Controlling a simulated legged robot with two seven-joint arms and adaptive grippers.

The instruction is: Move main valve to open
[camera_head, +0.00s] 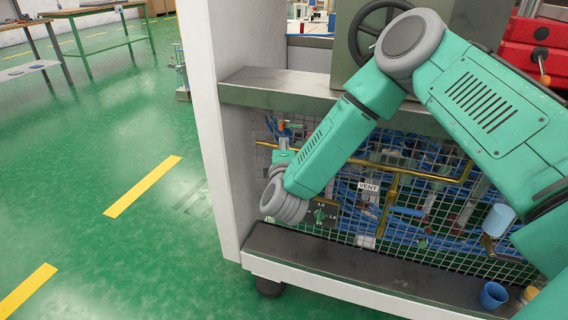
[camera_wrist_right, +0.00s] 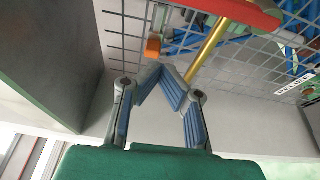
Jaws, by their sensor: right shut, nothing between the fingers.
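My right gripper (camera_wrist_right: 161,74) is shut and empty in the wrist view, its two blue-padded fingers meeting at the tips. In the head view my right arm crosses the cabinet front, and its wrist hides part of the mesh. A red bar (camera_wrist_right: 235,10), perhaps a valve handle, runs across the top of the wrist view, apart from the fingertips. A small orange part (camera_wrist_right: 153,46) shows just beyond the fingertips. A brass pipe (camera_wrist_right: 208,48) runs behind the mesh. I cannot tell which part is the main valve. My left gripper is not in view.
Wire mesh (camera_head: 345,140) covers the pipes. A dial panel (camera_head: 321,215) with a green knob and a VENT label (camera_head: 369,187) are on it. A handwheel (camera_head: 372,30) is above. A blue cup (camera_head: 494,294) stands on the lower ledge (camera_head: 310,252).

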